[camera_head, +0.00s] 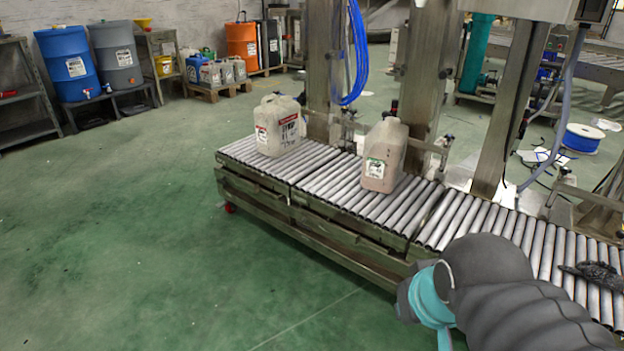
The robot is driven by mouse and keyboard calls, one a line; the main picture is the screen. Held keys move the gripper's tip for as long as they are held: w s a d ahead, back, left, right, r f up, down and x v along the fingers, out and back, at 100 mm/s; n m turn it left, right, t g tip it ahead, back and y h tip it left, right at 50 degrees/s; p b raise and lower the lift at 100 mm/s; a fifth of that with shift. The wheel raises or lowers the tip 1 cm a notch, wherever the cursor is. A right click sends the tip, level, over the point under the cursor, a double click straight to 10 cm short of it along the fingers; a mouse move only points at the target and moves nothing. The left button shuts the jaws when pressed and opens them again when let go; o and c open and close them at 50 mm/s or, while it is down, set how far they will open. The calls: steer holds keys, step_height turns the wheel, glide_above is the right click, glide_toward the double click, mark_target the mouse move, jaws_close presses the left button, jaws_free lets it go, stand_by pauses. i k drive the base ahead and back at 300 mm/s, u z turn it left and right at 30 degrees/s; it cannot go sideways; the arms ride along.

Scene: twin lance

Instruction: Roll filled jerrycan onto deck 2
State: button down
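Two translucent jerrycans stand upright on a roller conveyor (335,190). One off-white jerrycan (290,128) with a red-and-white label is on the left section. One pinkish jerrycan (386,160) with a green-and-white label is on the middle section, beside a steel column. I cannot tell for certain how full either is. The rollers run in adjoining sections, with seams between them; I see no readable deck number. My arm enters at the bottom right, with a teal joint, in front of the conveyor's right part. My gripper is not visible.
Steel filling columns (424,75) with blue hoses (355,55) rise behind the rollers. A dark, ragged object (596,274) lies on the right rollers. Blue (67,62), grey (117,57) and orange (242,40) drums stand at the back. The green floor at left is clear.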

mark_target(385, 146)
steer(key=u, duration=0.7)
steer(key=i, duration=0.5)
steer(key=u, duration=0.8)
steer(key=i, duration=0.95)
steer(key=z, duration=0.5)
steer(key=i, duration=0.75)
steer(key=z, duration=1.1)
steer(key=i, duration=0.2)
steer(key=z, duration=0.2)
